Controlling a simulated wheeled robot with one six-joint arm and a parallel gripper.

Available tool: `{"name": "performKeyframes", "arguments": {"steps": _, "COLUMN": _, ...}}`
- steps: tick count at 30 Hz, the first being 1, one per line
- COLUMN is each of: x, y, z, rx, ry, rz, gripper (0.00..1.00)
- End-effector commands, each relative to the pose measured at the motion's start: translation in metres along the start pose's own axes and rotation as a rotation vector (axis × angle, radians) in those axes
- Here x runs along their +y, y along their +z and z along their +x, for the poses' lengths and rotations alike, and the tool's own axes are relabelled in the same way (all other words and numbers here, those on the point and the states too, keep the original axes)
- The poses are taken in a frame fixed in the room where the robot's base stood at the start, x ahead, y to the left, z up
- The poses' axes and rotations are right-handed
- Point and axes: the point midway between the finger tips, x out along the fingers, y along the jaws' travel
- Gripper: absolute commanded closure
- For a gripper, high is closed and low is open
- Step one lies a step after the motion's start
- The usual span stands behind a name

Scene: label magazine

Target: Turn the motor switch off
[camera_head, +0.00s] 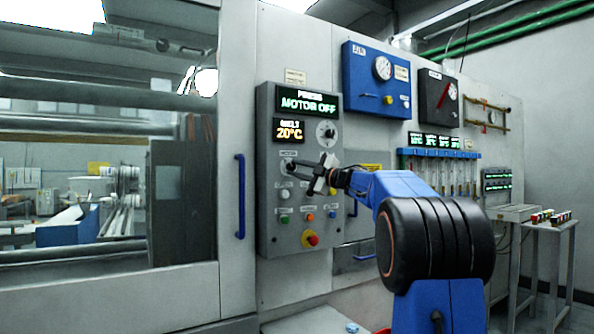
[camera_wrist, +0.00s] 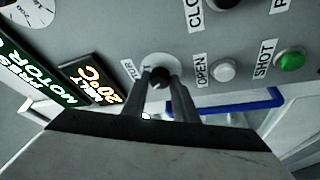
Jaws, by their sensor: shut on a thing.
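The motor switch is a small dark knob on a round pale plate (camera_wrist: 160,78) on the grey control panel (camera_head: 268,225). The green display (camera_head: 308,103) at the panel's top reads MOTOR OFF.
Below the switch are several push buttons, including an orange one (camera_head: 311,217) and a red mushroom button (camera_head: 312,240) on yellow. A dial (camera_head: 326,133) sits to the upper right. A blue door handle (camera_head: 240,196) stands left of the panel.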

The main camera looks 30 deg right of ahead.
Motion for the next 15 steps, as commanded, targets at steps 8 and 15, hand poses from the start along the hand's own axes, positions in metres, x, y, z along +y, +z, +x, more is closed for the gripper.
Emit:
{"name": "performKeyframes", "arguments": {"steps": 8, "x": -0.0003, "y": -0.0003, "z": 0.0001, "rx": 0.001, "ry": 0.0, "rz": 0.0, "gripper": 0.55}}
{"name": "performKeyframes", "arguments": {"steps": 15, "x": 0.0002, "y": 0.0004, "z": -0.0061, "rx": -0.001, "ry": 0.0, "rz": 0.0, "gripper": 0.55}}
